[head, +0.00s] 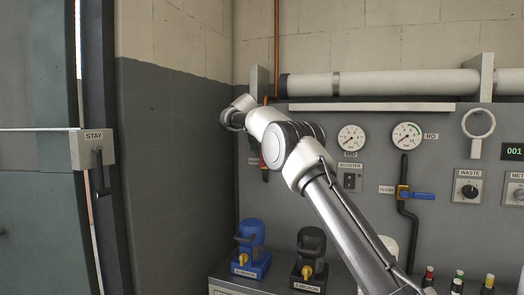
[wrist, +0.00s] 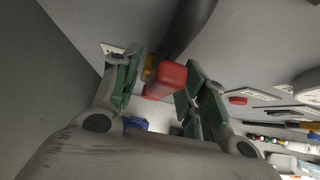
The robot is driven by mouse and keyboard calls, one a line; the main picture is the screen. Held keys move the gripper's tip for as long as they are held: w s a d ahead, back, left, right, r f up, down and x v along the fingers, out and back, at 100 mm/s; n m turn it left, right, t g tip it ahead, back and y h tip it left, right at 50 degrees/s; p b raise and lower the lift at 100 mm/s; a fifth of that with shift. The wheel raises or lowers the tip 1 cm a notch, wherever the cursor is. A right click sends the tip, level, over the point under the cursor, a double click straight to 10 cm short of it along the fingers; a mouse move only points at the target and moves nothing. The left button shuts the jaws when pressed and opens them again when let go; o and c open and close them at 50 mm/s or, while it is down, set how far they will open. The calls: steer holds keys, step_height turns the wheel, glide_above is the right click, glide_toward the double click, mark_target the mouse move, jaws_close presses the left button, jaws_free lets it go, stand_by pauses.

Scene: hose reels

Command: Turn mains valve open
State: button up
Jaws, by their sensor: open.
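The red valve handle (wrist: 167,80) shows in the wrist view, with a brass-coloured part (wrist: 150,68) beside it and a dark pipe behind. My gripper (wrist: 164,72) is open, its green-padded fingers on either side of the red handle. The handle lies between the fingertips; I cannot tell whether either pad touches it. In the head view a small red part (head: 265,174) shows low on the wall panel near the corner, mostly hidden behind my arm. My gripper's fingers cannot be made out clearly there.
A copper pipe (head: 277,45) runs down the wall near the corner. Two gauges (head: 351,138), a booster switch (head: 349,181) and a blue-handled valve (head: 415,195) are on the panel right of my arm.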

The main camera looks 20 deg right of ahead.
steer(key=v, duration=1.2)
step_height(320, 180, down, 10)
steer(key=s+a+m+g+y, duration=0.1)
steer(key=a+m+g, duration=0.1)
steer(key=m, duration=0.6)
steer(key=s+d+f+m+g+y, duration=0.1)
steer(key=s+d+f+m, duration=0.1)
steer(key=s+f+m, duration=0.35)
steer(key=s+d+f+m+y, duration=0.1)
steer(key=s+d+m, duration=0.3)
steer(key=s, duration=1.2)
steer(key=s+d+f+m+y, duration=0.1)
steer(key=s+m, duration=0.5)
steer(key=s, duration=1.1)
steer(key=s+d+f+m+y, duration=0.1)
steer(key=s+d+f+m, duration=0.2)
steer(key=s, duration=1.4)
steer(key=shift+d+f+m, duration=0.3)
steer(key=shift+d+m, duration=0.85)
steer(key=shift+d, duration=0.65)
